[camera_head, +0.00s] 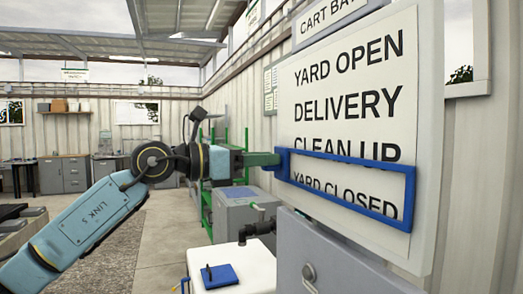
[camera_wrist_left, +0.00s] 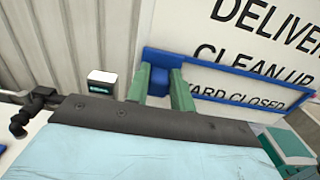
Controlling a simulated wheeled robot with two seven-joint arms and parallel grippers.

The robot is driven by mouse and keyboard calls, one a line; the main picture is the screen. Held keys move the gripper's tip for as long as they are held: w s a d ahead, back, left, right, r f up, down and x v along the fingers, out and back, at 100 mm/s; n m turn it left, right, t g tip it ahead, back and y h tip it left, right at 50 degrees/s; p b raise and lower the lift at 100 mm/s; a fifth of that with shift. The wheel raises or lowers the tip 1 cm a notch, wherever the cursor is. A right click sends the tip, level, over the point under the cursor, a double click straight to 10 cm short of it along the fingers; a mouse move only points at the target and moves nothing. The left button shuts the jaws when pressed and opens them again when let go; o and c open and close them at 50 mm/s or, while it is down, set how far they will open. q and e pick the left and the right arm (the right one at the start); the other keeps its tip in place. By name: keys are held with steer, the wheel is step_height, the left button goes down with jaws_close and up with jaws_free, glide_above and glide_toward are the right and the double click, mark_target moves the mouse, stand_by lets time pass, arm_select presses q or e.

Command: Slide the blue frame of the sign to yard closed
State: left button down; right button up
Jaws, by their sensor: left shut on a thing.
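The white sign (camera_head: 340,90) on the right wall lists YARD OPEN, DELIVERY, CLEAN UP and YARD CLOSED. The blue frame (camera_head: 345,158) is a rectangle around the YARD CLOSED line; its top bar crosses the lower part of CLEAN UP. The frame also shows in the left wrist view (camera_wrist_left: 230,68). My left gripper (camera_head: 268,160) reaches in from the left and is shut on the blue tab at the frame's left end. In the left wrist view its green fingers (camera_wrist_left: 159,88) stand either side of the blue tab (camera_wrist_left: 159,80). My right gripper is not in view.
A grey cabinet (camera_head: 335,262) stands below the sign. A white-topped unit with a blue item (camera_head: 218,274) and a grey box (camera_head: 240,212) stand below my left arm. Cabinets (camera_head: 64,174) line the far wall. Open floor (camera_head: 150,235) lies between.

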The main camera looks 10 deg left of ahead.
arm_select(q)
steer(key=shift+f+b, duration=0.45)
steer(key=shift+f, duration=0.65)
steer(key=c, duration=1.2)
jaws_free()
steer(key=b+v, duration=0.2)
steer(key=v, duration=1.1)
steer(key=shift+a, duration=0.2)
steer(key=shift+s, duration=0.15)
